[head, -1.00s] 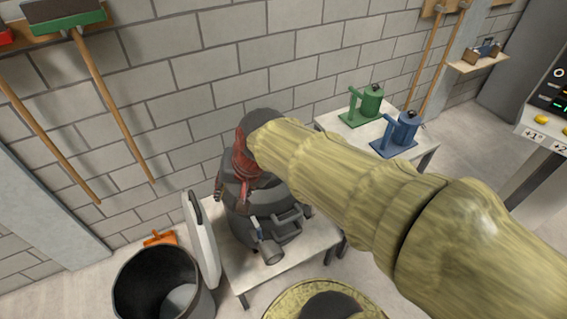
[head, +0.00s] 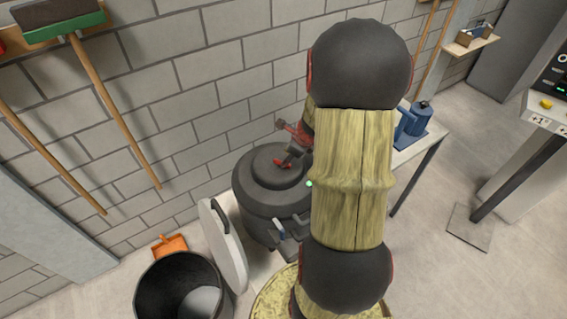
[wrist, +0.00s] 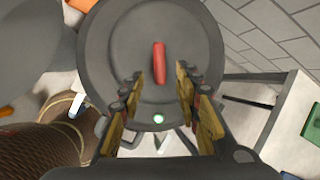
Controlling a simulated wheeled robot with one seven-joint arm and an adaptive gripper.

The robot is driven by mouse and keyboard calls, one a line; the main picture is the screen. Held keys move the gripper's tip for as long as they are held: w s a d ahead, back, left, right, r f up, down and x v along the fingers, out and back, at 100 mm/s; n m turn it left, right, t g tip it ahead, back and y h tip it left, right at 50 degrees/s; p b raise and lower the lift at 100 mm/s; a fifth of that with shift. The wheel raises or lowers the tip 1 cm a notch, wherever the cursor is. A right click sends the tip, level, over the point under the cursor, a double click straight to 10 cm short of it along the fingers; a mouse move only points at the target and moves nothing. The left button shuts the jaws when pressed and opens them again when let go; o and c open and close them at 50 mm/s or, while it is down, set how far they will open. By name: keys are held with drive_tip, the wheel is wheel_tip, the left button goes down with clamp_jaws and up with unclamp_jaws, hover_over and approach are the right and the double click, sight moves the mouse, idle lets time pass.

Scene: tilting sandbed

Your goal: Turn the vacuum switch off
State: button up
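The vacuum (head: 262,200) is a dark grey canister with a round lid, standing on a white table. Its red switch (wrist: 160,63) is a short bar on the middle of the lid, roughly upright in the wrist picture. A small green light (wrist: 158,118) shows near the lid's edge, and it also shows in the head view (head: 309,183). My gripper (wrist: 158,78) is open and empty. Its two fingers are apart, above the lid, one on each side of the switch line. I see no contact with the switch. In the head view my gripper (head: 292,150) is partly hidden behind my arm.
A black bin (head: 160,290) and a white lid-like panel (head: 224,247) stand left of the vacuum. A blue device (head: 415,122) sits on the table to the right. A brick wall (head: 180,100) is close behind. A control panel (head: 548,110) is at far right.

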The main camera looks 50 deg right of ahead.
drive_tip(key=b+x, duration=0.2)
drive_tip(key=x, duration=0.4)
drive_tip(key=shift+w+f+b, duration=0.1)
drive_tip(key=shift+f+b, duration=0.05)
drive_tip(key=shift+b, duration=0.15)
drive_tip(key=c, duration=0.3)
clamp_jaws()
